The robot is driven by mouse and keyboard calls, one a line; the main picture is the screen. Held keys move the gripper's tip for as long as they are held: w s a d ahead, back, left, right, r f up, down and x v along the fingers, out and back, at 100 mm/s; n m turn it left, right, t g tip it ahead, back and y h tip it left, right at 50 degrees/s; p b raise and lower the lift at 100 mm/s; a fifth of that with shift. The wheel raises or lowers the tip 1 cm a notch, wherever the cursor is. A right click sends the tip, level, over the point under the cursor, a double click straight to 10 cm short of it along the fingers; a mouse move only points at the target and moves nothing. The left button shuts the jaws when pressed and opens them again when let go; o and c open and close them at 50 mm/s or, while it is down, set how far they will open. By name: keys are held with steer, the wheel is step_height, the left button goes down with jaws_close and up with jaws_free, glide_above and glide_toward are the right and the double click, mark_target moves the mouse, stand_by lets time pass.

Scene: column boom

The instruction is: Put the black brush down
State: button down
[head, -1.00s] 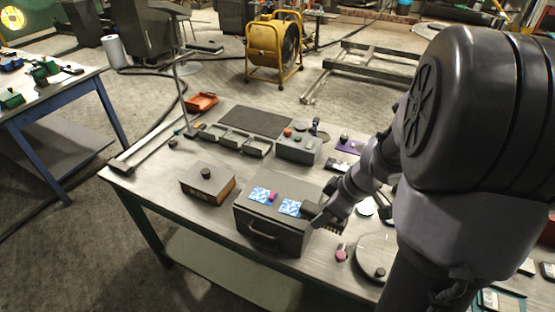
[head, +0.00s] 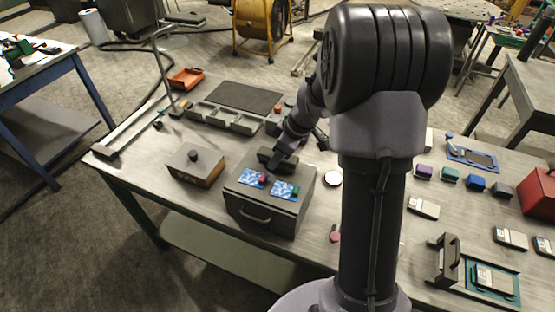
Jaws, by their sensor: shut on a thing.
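My gripper (head: 276,158) is above the far edge of a dark grey box (head: 262,214) with a front handle, at the middle of the workbench. It is shut on a small dark thing at its tip, which fits the black brush. The brush's outline merges with the dark fingers, and I cannot tell whether it touches the box. Two blue-and-white patterned squares lie on the box top. The left square (head: 247,177) has a pink piece (head: 262,179) on it, and the right square (head: 281,192) has a green piece (head: 295,190).
A wooden box with a black knob (head: 194,166) stands to the left. Behind are grey trays (head: 223,117), a dark mat (head: 245,97) and an orange tray (head: 187,78). My arm hides part of the bench. Bare bench top lies around the pink paddle (head: 335,234).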

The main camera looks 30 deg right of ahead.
steer(key=shift+f, duration=0.35)
steer(key=shift+f, duration=0.15)
steer(key=c, duration=1)
jaws_free()
steer(key=shift+o, duration=0.2)
